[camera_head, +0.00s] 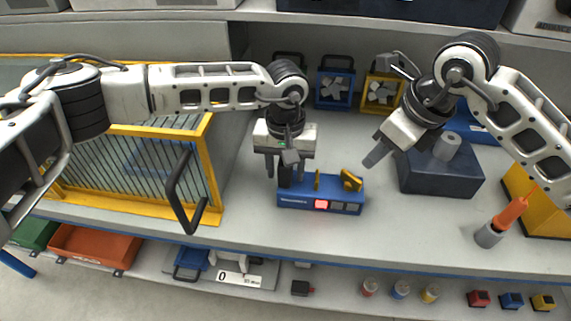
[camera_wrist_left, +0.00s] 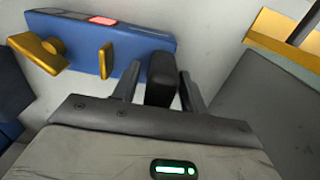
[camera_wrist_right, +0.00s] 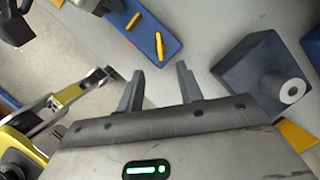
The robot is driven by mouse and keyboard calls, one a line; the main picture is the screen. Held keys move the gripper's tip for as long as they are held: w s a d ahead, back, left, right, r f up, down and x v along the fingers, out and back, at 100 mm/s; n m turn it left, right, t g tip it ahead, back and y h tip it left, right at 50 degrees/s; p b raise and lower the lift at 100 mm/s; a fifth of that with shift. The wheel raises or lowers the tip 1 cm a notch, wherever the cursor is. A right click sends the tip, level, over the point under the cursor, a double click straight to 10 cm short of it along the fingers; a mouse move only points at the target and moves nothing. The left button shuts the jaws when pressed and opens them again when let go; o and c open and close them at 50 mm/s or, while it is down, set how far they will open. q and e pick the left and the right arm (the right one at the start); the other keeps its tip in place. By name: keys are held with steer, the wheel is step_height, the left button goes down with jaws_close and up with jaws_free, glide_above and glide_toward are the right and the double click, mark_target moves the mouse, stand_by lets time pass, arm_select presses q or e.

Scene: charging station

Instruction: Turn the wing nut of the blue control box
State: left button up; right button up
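The blue control box (camera_head: 320,202) stands on the bench with a lit red square on its front. Two yellow parts stand on it: a thin upright plate (camera_head: 317,180) and, near its right end, a winged piece on a round hub, which looks like the wing nut (camera_head: 351,181). The winged piece also shows in the left wrist view (camera_wrist_left: 40,53). My left gripper (camera_head: 284,172) is open, its fingers either side of a black block (camera_wrist_left: 162,78) at the box's left end. Contact is unclear. My right gripper (camera_head: 372,158) is open and empty, above and right of the box.
A dark blue block with a grey cylinder (camera_head: 440,172) stands right of the box. An orange-handled tool in a grey holder (camera_head: 488,235) is further right. Bench in front of the box is clear.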

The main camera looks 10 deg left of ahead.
mark_target(352, 176)
arm_select(q)
jaws_close()
arm_select(e)
steer(key=shift+c, duration=0.6)
steer(key=w+a+r+m+g+h, duration=0.1)
steer(key=w+a+r+g+h, duration=0.1)
steer(key=a+h, duration=0.15)
step_height(352, 176, down, 11)
steer(key=shift+w+f, duration=0.1)
steer(key=shift+f, duration=0.05)
jaws_close()
